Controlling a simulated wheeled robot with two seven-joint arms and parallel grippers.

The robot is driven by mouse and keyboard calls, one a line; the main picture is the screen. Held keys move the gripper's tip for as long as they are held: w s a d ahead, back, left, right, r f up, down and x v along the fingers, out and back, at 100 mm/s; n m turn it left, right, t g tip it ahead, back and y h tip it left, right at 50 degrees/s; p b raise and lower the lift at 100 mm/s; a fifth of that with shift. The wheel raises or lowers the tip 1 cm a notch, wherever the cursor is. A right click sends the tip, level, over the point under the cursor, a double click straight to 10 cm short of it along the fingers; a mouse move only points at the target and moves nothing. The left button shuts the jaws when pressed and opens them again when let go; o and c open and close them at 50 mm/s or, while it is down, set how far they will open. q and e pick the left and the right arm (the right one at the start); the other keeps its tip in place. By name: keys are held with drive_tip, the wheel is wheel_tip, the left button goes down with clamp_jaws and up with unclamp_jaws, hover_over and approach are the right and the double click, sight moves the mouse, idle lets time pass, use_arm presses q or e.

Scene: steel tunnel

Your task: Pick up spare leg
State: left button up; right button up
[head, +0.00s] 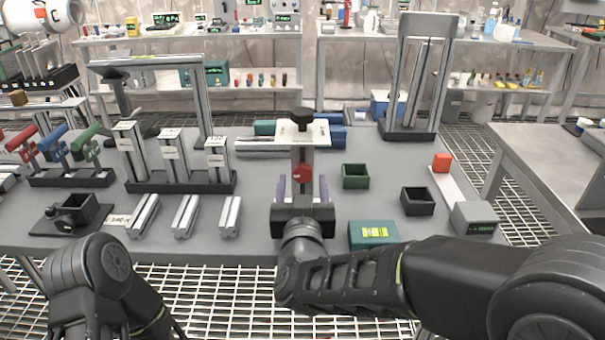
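Three short silver profile legs lie on the grey table in front: a left one (143,216), a middle one (185,216) and a right one (230,217). Three labelled legs (174,160) stand upright in a black rack (180,185) behind them. I cannot tell which leg is the spare. My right gripper (302,188) is over the table's middle, right of the lying legs. Its two purple fingers are apart, with a post with a red knob (302,173) and a pale top plate (304,132) seen between and beyond them. My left gripper is out of view.
A green bin (355,176), a black bin (417,201) and a teal box (373,235) are right of the gripper. A tall metal frame (411,75) stands behind. Coloured-handle clamps (70,160) and a black fixture (72,213) are at left.

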drive_tip(key=shift+c, duration=0.2)
drive_tip(key=shift+r, duration=0.1)
clamp_jaws()
idle(0.5)
